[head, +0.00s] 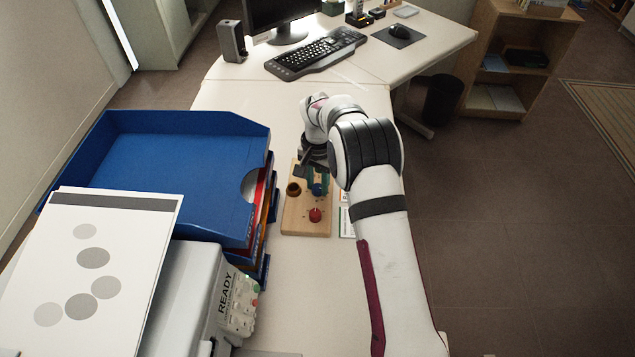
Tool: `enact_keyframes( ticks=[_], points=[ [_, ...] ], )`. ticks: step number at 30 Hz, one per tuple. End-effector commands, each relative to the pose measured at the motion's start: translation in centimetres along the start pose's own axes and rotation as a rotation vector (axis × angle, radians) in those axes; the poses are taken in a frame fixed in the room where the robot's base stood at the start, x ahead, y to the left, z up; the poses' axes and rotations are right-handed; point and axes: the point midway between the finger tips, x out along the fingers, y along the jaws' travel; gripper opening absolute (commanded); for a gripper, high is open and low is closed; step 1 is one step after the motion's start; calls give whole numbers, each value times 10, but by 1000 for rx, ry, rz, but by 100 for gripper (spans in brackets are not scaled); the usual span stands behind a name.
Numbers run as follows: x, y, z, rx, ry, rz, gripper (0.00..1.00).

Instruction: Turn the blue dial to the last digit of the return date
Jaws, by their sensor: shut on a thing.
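The blue dial (319,190) is on a small wooden board (294,222) on the desk, right of the blue trays. My gripper (314,178) reaches down over the board from behind and is shut on the blue dial. The gripper and arm cover part of the dial, and its digits and pointer are too small to read. A brown dial (293,188) sits to its left and a red dial (315,214) sits in front. A card (345,224) lies at the board's right, partly behind my arm. No return date is readable.
Stacked blue trays (150,152) stand close at the left. A printer marked READY (190,300) with a sheet of grey ovals (115,245) is nearer. A keyboard (316,54) and monitor (285,20) are at the back. The desk in front of the board is clear.

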Motion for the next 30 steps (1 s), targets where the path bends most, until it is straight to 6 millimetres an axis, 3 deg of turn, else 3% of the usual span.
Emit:
enact_keyframes(
  ticks=[22,23,27,30],
  points=[
    [-1,0,0,77,1,-1,0],
    [-1,0,0,77,1,-1,40],
    [0,0,0,77,1,-1,65],
    [0,0,0,77,0,-1,67]
  ],
)
